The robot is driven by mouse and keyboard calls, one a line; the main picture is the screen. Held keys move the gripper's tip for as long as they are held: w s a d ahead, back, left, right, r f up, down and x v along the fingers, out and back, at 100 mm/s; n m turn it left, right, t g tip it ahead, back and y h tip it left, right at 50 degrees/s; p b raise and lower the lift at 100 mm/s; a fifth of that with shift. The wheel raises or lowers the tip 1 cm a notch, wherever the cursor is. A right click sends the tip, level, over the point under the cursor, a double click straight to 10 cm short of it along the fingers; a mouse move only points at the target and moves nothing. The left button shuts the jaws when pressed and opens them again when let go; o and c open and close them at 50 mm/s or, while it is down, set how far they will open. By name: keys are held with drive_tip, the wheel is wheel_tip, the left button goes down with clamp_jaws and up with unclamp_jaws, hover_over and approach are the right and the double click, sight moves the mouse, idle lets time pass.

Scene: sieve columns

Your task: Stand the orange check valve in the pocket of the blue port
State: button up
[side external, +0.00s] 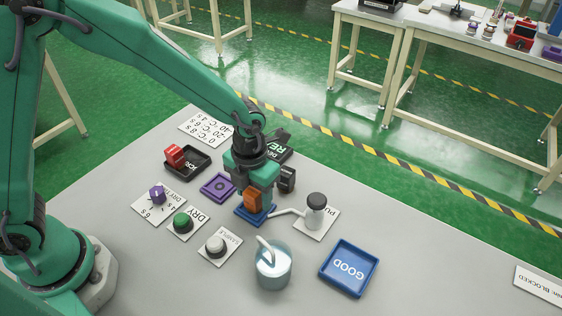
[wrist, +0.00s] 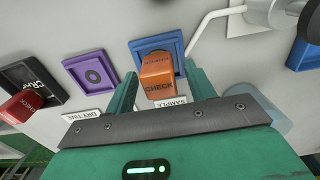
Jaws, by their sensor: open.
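The orange check valve (wrist: 157,80) stands at the blue port (wrist: 174,43), between the two fingers of my gripper (wrist: 158,92). In the side view the orange valve (side external: 252,200) shows below my gripper (side external: 252,182), over the blue port (side external: 256,216). It looks upright there, and its lower end meets the blue square. My gripper is open, with a finger to each side of the valve and a gap on at least the left. The pocket itself is hidden behind the valve, so I cannot tell how deep it sits.
A purple port (side external: 218,187) lies to the left. A pump bottle (side external: 315,212) with a long spout stands close on the right. A black tray (side external: 187,163) holds a red block.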

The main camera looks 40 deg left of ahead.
sight(253, 191)
wheel_tip(253, 191, up, 11)
idle(0.5)
idle(0.5)
drive_tip(key=s+a+r+m+t, duration=0.2)
drive_tip(key=a+m, duration=0.4)
drive_tip(key=m, duration=0.6)
drive_tip(key=s+a+r+m+t, duration=0.1)
drive_tip(key=s+a+r+m, duration=0.4)
drive_tip(key=m, duration=0.7)
drive_tip(key=s+a+r+m+t, duration=0.2)
drive_tip(key=s+a+m, duration=0.4)
drive_tip(key=m, duration=0.6)
drive_tip(key=shift+s+a+r+t, duration=0.3)
drive_tip(key=shift+a+r, duration=0.2)
drive_tip(key=shift+r, duration=0.2)
